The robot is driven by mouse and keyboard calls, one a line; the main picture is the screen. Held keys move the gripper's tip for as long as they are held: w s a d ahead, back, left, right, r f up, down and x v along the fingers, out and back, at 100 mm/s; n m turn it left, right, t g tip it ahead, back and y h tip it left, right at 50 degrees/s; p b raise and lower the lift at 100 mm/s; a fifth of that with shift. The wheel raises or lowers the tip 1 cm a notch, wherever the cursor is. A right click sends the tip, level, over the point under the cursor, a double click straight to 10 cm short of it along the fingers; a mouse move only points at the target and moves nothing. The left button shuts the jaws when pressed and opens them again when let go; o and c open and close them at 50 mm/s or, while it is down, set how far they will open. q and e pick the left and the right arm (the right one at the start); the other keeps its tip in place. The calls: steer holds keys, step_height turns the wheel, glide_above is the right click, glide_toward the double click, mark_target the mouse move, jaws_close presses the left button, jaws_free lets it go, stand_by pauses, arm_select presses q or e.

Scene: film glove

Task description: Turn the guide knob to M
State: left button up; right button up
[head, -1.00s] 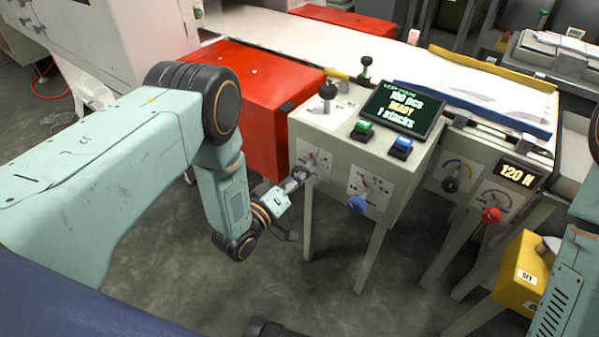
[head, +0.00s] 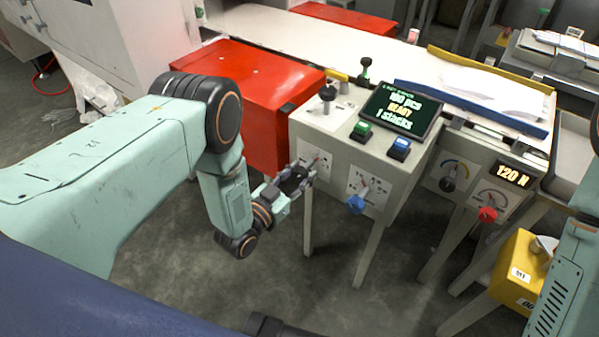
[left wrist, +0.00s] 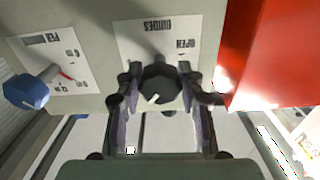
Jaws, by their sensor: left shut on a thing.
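The guide knob (left wrist: 160,84) is black with a white pointer line, on a white plate (left wrist: 158,40) marked GUIDES in the left wrist view. Its pointer line aims to the lower left of that picture. OPEN is readable on the plate; other lettering is too small or covered. My left gripper (left wrist: 160,88) is shut on the knob, one finger on each side. In the head view my left gripper (head: 305,174) is at the machine's front left panel and hides the knob. My right gripper is out of view.
A blue knob (head: 356,204) on its own plate sits just right of the guide knob. Green (head: 362,130) and blue (head: 400,147) buttons and a screen (head: 403,108) are on top. A red cabinet (head: 250,85) stands close on the left. A red knob (head: 487,214) is farther right.

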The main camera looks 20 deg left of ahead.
arm_select(q)
steer(key=shift+m, duration=1.6)
steer(key=o, duration=1.2)
steer(key=v, duration=1.2)
